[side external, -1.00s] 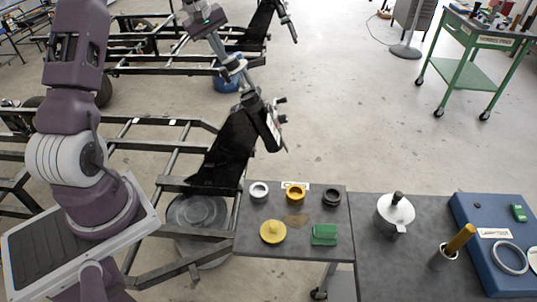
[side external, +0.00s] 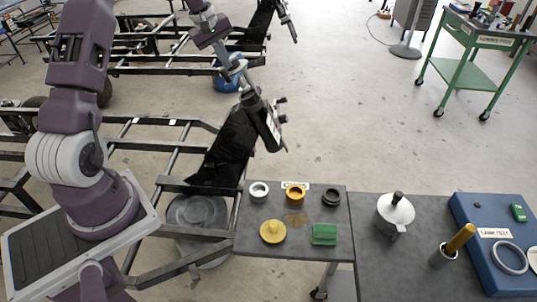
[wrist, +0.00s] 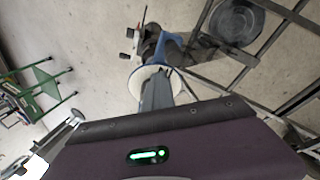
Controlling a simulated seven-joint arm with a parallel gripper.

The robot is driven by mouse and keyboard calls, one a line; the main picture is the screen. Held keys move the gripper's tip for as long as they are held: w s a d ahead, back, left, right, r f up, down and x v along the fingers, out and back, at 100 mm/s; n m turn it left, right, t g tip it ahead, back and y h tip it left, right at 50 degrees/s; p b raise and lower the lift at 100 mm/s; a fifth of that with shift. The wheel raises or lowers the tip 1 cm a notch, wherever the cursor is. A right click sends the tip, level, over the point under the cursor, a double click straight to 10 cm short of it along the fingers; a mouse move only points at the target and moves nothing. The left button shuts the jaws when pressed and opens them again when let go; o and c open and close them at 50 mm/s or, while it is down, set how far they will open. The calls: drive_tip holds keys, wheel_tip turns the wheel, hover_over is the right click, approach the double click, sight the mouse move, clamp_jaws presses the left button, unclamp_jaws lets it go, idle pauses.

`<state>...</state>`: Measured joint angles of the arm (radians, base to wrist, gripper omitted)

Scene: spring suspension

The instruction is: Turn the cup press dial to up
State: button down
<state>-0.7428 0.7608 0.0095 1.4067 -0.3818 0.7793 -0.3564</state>
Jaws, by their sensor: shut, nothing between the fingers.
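No part carries a readable cup press label, so I cannot tell for sure which one is the dial. A silver round fixture (side external: 395,214) with a black knob on top and a small tab stands on the dark right-hand bench. A yellow rod (side external: 459,238) leans in a metal cup (side external: 442,258) to its right. My gripper (side external: 239,80) hangs above the black frame, near the upper end of a dark tilted strut and well left of the bench. In the wrist view my grey gripper (wrist: 154,85) is shut and empty. Whether it touches the strut is unclear.
A small grey table (side external: 262,213) holds white, yellow and black rings, a yellow disc and a green block. A blue panel (side external: 480,247) marked lamp test, with a pale ring, is at far right. A green cart (side external: 466,72) stands behind. Open floor lies between.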

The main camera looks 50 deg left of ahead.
sight(241, 67)
drive_tip(key=shift+w, duration=0.2)
drive_tip(key=shift+w+d+r, duration=0.3)
drive_tip(key=shift+w+r, duration=0.05)
drive_tip(key=shift+w, duration=0.3)
drive_tip(key=shift+w+r, duration=0.2)
drive_tip(key=shift+w, duration=0.45)
drive_tip(key=shift+d+r, duration=0.1)
drive_tip(key=shift+d, duration=0.2)
drive_tip(key=v, duration=0.3)
drive_tip(key=a+v, duration=0.1)
drive_tip(key=v, duration=0.1)
drive_tip(key=shift+w+a+r, duration=0.1)
drive_tip(key=shift+a+r, duration=0.05)
drive_tip(key=shift+r, duration=0.3)
